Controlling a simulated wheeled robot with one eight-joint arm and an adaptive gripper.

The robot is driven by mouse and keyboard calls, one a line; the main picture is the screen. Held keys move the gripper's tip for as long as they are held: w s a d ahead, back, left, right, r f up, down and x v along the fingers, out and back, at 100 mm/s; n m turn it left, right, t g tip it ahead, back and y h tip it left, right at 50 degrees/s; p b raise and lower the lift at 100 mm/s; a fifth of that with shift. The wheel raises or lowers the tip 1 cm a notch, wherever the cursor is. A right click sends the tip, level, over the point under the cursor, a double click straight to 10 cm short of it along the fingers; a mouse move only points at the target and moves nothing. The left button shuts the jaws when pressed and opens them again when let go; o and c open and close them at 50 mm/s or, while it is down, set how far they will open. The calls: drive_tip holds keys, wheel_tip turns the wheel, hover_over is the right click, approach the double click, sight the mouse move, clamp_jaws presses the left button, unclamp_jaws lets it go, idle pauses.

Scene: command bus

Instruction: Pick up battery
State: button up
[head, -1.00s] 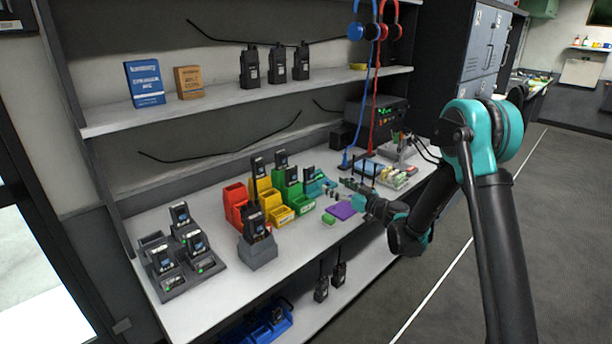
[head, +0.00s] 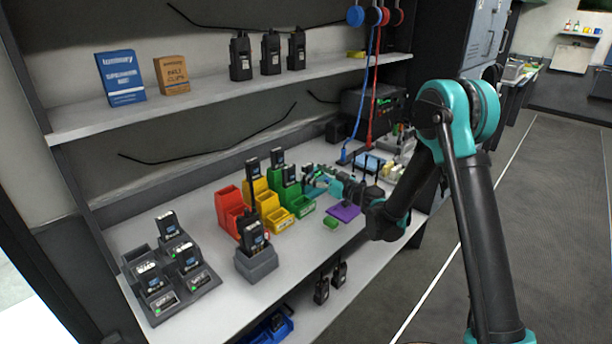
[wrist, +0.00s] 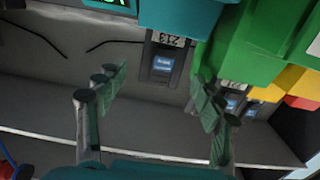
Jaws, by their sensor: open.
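In the wrist view a dark battery (wrist: 163,62) with a blue label stands between my spread fingers, farther off than their tips. It rises beside a teal bin (wrist: 183,14) and the green bin (wrist: 250,40); its lower end is hidden. My gripper (wrist: 155,97) is open and empty. In the head view my gripper (head: 312,181) is just right of the green bin (head: 299,202) and largely hides the teal bin. Other batteries stand at the yellow bin (head: 274,219) and green bin, and several sit in the charger (head: 200,287) at front left.
A red bin (head: 230,208) stands left of the yellow one. A purple pad (head: 343,212) and small green block (head: 330,223) lie near the bench edge. The upper shelf (head: 220,88) hangs above the bench.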

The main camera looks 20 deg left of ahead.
clamp_jaws()
idle(0.3)
idle(0.3)
wheel_tip(320, 180, up, 20)
idle(0.6)
